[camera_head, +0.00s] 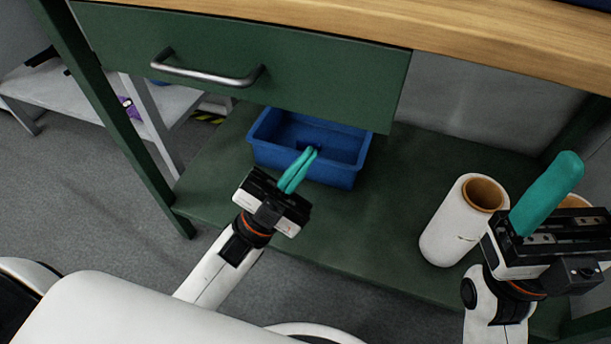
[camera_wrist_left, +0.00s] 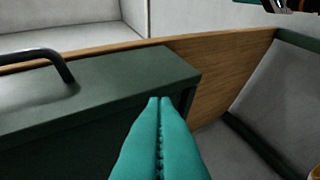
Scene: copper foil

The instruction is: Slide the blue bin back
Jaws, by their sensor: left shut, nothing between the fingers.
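The blue bin (camera_head: 345,176) is an open, empty-looking tray on the green lower shelf, below the drawer. Its back edge is partly hidden by the drawer front. My left gripper (camera_head: 311,152) is shut and empty, its teal fingers overlapping the bin's front wall in the head view. I cannot tell whether they touch it. In the left wrist view the closed left fingers (camera_wrist_left: 160,100) point toward the green drawer and wooden edge; the bin is not seen there. My right gripper (camera_head: 565,160) is at the far right, its teal fingers overlapping as one shape.
The green drawer (camera_head: 330,80) with a metal handle (camera_head: 205,77) overhangs the shelf (camera_head: 400,235). A white roll with a brown core (camera_head: 450,225) stands right of the bin; another is partly behind my right gripper. A green table leg (camera_head: 150,165) stands left.

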